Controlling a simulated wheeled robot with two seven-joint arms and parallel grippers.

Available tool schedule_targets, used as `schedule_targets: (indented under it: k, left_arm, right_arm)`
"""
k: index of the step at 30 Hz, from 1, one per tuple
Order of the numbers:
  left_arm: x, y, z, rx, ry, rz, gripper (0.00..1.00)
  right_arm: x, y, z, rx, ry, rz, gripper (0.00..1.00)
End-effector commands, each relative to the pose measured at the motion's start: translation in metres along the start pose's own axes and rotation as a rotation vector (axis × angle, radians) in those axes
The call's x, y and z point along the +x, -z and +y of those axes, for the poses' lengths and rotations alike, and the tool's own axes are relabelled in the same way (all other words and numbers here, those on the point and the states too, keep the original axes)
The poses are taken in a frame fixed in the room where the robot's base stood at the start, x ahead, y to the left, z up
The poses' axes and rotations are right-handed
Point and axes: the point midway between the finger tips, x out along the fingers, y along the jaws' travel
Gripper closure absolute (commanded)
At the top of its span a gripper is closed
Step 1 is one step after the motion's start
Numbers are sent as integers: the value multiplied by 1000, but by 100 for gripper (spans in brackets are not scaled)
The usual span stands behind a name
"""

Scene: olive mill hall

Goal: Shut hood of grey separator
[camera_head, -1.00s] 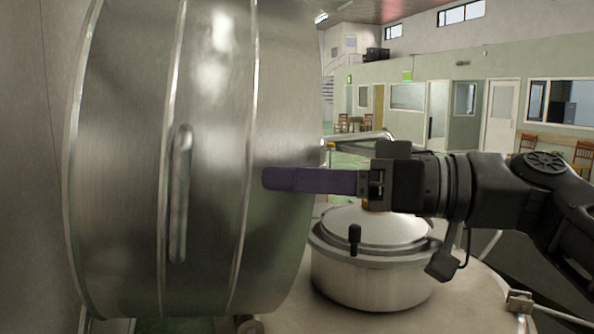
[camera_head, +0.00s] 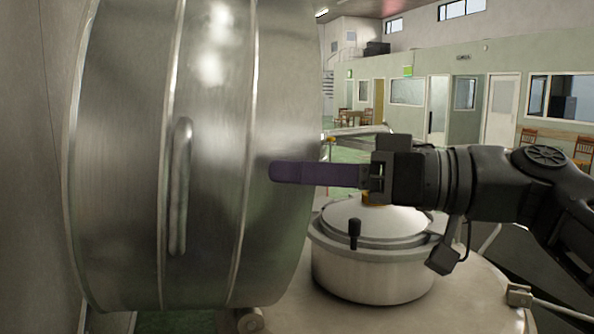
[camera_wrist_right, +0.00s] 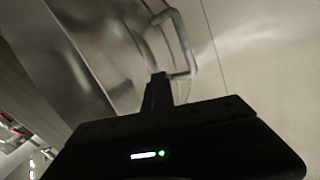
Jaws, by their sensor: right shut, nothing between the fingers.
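The grey separator's hood (camera_head: 212,235) is a large, shiny metal drum shape filling the left of the head view. It stands raised on edge, with a vertical bar handle (camera_head: 180,188) on its curved face. My right gripper (camera_head: 272,172) comes in from the right, its purple fingers shut and empty. The fingertips overlap the hood's right part in the picture, right of the handle; I cannot tell whether they touch it. In the right wrist view the dark fingers (camera_wrist_right: 158,85) point toward a bent bar handle (camera_wrist_right: 185,45) on a metal surface. My left gripper is out of view.
A round metal pot-like part with a lid and black knob (camera_head: 372,275) stands below my right gripper, on a pale top (camera_head: 455,305). A grey wall (camera_head: 40,150) is at the far left. The hall behind has doors, windows and chairs (camera_head: 583,148).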

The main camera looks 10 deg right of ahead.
Motion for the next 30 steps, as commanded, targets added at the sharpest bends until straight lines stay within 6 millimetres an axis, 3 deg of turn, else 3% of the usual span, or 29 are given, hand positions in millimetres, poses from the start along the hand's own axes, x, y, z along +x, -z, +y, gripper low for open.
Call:
schedule_targets:
  k: [24, 30]
  left_arm:
    - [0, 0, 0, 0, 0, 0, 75]
    - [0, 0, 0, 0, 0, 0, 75]
  right_arm:
    - [0, 0, 0, 0, 0, 0, 100]
    - [0, 0, 0, 0, 0, 0, 84]
